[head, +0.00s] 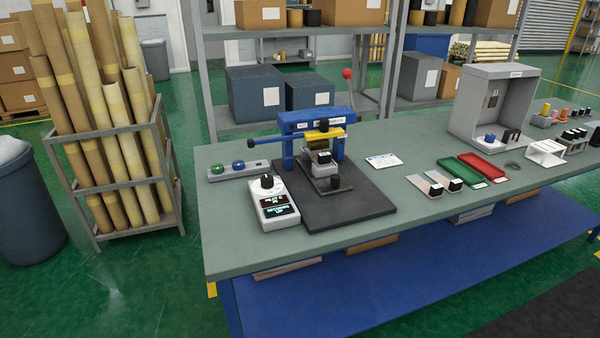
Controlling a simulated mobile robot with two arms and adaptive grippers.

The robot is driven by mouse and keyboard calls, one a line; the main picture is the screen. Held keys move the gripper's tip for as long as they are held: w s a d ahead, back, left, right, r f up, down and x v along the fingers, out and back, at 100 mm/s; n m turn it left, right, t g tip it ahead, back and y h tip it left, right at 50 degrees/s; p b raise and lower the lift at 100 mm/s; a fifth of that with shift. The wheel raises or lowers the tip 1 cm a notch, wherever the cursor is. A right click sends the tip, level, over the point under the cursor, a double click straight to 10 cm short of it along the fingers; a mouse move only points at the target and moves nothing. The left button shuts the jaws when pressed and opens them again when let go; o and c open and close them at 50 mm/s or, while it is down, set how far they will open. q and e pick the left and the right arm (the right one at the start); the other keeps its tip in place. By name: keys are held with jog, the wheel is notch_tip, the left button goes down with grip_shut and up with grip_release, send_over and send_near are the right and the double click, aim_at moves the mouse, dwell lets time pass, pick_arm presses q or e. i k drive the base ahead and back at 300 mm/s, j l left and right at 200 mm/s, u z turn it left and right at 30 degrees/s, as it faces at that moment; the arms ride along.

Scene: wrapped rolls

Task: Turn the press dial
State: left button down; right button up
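The press dial (267,181) is a black knob on top of a white control box (272,208). A dark display with lit text (280,208) is on the box's sloping face; I cannot read it surely. The box stands at the left front of the press's black mat (350,212), on the workbench. The blue press (338,146) stands behind and to the right of the dial. It has a yellow crosspiece, a lever with a red ball (347,73) and a grey block under its head. Neither of my grippers is in view, and nothing touches the dial.
A grey strip with green and blue buttons (238,170) lies left of the press. Green (462,172) and red (482,166) trays and a grey booth (492,100) stand to the right. The bench front left of the box is clear. Wrapped rolls (115,150) fill a rack at left.

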aim_at(268, 181)
jog(key=i+l+z, duration=0.25)
jog(key=i+l, duration=0.4)
jog(key=i+j, duration=0.05)
jog(key=i, duration=0.05)
